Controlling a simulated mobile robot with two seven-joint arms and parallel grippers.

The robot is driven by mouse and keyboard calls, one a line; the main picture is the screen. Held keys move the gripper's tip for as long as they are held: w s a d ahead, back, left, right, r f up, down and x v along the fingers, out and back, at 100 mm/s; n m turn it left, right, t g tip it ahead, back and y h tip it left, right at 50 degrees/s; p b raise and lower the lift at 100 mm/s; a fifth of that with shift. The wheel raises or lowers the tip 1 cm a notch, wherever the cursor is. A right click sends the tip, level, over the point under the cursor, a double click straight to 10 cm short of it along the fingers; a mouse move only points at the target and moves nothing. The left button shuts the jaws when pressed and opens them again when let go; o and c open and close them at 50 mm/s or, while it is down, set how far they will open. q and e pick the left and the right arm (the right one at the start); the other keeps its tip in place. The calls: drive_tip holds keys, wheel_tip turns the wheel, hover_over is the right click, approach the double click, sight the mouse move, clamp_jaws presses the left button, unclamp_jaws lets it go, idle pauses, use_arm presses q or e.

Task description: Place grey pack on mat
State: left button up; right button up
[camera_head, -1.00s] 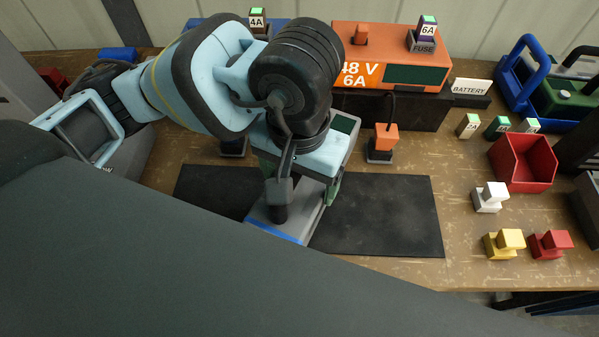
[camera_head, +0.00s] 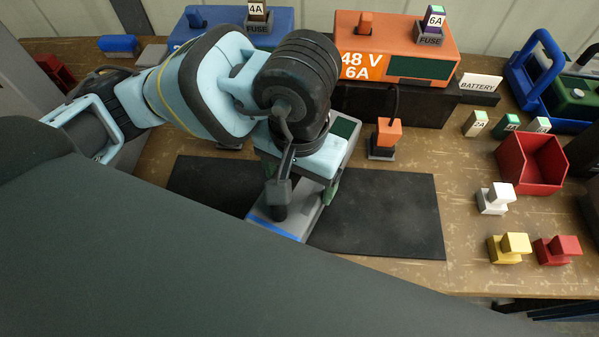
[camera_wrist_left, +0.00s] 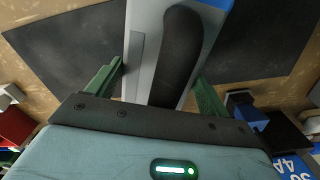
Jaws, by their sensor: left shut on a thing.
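The grey pack (camera_head: 304,211) has a black handle and a blue stripe at its near end. It is at the middle of the black mat (camera_head: 390,215), whose bare parts show on both sides. My left gripper (camera_head: 297,180) is above the pack, shut on it. In the left wrist view the green fingers (camera_wrist_left: 158,75) stand on either side of the pack (camera_wrist_left: 142,50) and its black handle (camera_wrist_left: 180,50). The mat (camera_wrist_left: 75,45) lies behind it there. I cannot tell whether the pack's underside touches the mat. My right gripper is not in view.
Behind the mat stand an orange charger (camera_head: 432,45) on a black block and an orange plug (camera_head: 388,133). To the right are a red bin (camera_head: 531,162), and white (camera_head: 494,198), yellow (camera_head: 509,247) and red (camera_head: 558,249) small parts. A blue charger (camera_head: 190,32) is at the back left.

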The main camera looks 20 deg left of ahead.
use_arm(q)
drive_tip(key=o, duration=2)
drive_tip(key=shift+s, duration=0.15)
wheel_tip(320, 180, up, 12)
drive_tip(key=shift+r+p, duration=0.1)
drive_tip(key=shift+p, duration=0.35)
